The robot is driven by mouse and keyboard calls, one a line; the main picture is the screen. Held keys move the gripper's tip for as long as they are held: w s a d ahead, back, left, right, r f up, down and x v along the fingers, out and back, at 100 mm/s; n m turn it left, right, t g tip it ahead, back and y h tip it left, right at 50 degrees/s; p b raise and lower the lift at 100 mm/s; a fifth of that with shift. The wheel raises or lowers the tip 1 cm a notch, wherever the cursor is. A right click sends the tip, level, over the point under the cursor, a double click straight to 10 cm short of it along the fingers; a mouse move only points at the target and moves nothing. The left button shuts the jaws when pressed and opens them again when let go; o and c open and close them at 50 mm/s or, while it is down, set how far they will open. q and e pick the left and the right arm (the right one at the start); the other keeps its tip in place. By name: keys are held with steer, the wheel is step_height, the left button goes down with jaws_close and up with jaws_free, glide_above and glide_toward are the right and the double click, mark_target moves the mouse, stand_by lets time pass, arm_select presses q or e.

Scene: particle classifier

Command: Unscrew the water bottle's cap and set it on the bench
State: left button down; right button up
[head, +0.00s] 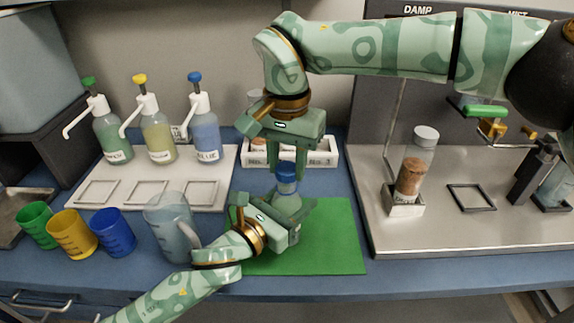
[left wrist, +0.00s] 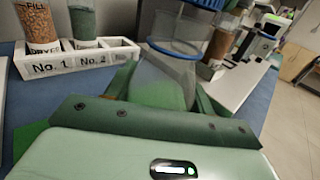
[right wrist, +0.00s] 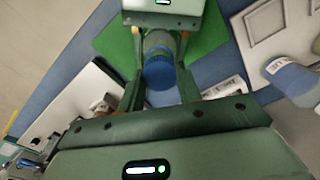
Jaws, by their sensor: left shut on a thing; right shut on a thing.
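The clear water bottle (head: 287,203) stands upright over the green mat (head: 335,235), with its blue cap (head: 287,171) on top. My left gripper (head: 283,212) is shut around the bottle's body, and its jaws hide part of it. The bottle also fills the middle of the left wrist view (left wrist: 165,80), with the cap's edge at the top. My right gripper (head: 286,160) points down from above and is shut on the cap. In the right wrist view the cap (right wrist: 160,78) sits between its two fingers. I cannot tell whether the cap is loosened.
Cups and a clear pitcher (head: 168,225) stand left of the mat. Pump bottles (head: 205,130) stand on a white tray behind them. A white numbered rack (head: 322,152) is behind the bottle. A steel station with a brown-filled vial (head: 411,180) is at right. Mat right of the bottle is clear.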

mark_target(287, 168)
steer(key=shift+r, duration=0.15)
steer(key=shift+r, duration=2)
arm_select(q)
steer(key=shift+c, duration=2.3)
jaws_free()
